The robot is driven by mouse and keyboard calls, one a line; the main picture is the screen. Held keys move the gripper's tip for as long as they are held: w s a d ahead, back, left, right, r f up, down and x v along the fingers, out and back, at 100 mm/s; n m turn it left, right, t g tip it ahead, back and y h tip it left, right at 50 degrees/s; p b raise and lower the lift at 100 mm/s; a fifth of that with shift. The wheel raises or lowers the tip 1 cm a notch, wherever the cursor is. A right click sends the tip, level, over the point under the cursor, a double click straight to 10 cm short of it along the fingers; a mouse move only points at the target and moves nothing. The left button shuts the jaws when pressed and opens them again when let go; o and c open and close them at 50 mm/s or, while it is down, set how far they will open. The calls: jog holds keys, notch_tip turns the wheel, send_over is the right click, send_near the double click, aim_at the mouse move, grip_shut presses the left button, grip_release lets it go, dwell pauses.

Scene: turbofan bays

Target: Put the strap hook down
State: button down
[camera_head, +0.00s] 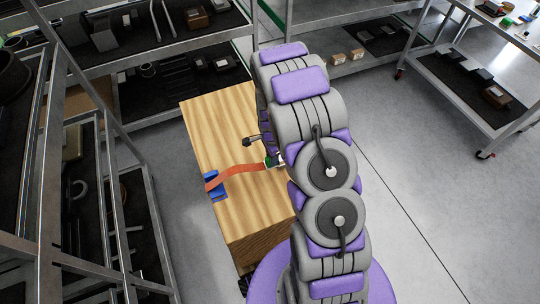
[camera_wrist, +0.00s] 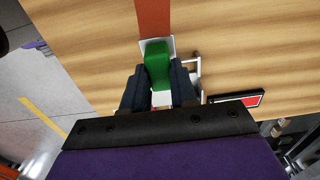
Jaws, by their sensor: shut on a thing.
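The strap hook shows in the wrist view as a green piece (camera_wrist: 157,62) with bright metal around it. My gripper (camera_wrist: 160,82) is shut on it, one dark finger on each side. An orange-red strap (camera_wrist: 153,16) runs from it across the wood grain. In the head view the strap (camera_head: 236,171) runs over the top of a wooden crate (camera_head: 215,122) to a blue fitting (camera_head: 215,186) at the crate's left edge. The hook's green end (camera_head: 268,161) shows beside my arm, which hides most of my gripper there. I cannot tell whether the hook touches the wood.
A flat black and red item (camera_wrist: 240,98) lies by the wood's edge in the wrist view. Metal shelving (camera_head: 150,50) stands behind and left of the crate. A metal cart (camera_head: 465,85) stands at the right. The grey floor (camera_head: 420,200) between is clear.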

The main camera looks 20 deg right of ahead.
jog(key=shift+w+d+f+b, duration=0.2)
jog(key=shift+w+f+b, duration=0.2)
jog(key=shift+w+f, duration=0.5)
jog(key=shift+w+d+f+b, duration=0.15)
jog(key=shift+w+f+b, duration=0.2)
jog(key=shift+w+f, duration=0.5)
jog(key=shift+s+f, duration=0.15)
jog(key=shift+s, duration=0.05)
jog(key=shift+f, duration=0.1)
jog(key=c, duration=0.9)
grip_release()
